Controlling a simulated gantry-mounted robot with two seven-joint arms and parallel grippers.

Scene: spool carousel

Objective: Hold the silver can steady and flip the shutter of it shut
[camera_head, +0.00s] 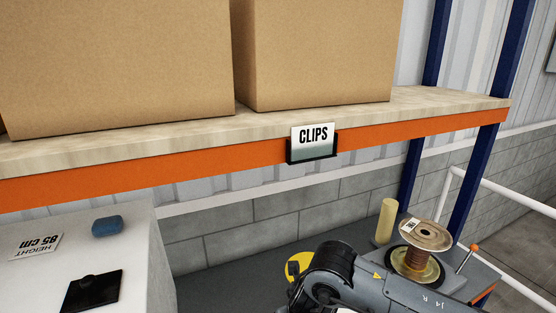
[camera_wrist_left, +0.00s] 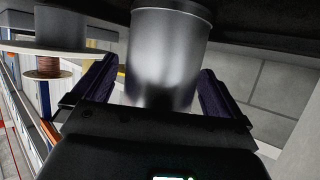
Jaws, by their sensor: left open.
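The silver can (camera_wrist_left: 167,60) shows in the left wrist view, upright, with a dark rim (camera_wrist_left: 172,8) at the top edge of the picture. My left gripper (camera_wrist_left: 157,70) is open, with one dark finger on each side of the can. I cannot tell whether either finger touches it. The can's shutter cannot be made out. The head view shows neither the can nor my left gripper. My right gripper is not in view; an arm link of mine marked "J4 R" crosses the lower right of the head view.
A shelf (camera_head: 440,113) with cardboard boxes (camera_head: 318,50) and a CLIPS sign (camera_head: 312,141) spans the head view. A wire spool (camera_head: 415,262), a cream cylinder (camera_head: 386,221) and an orange-knobbed lever (camera_head: 467,258) stand lower right. A white block (camera_head: 130,255) stands lower left.

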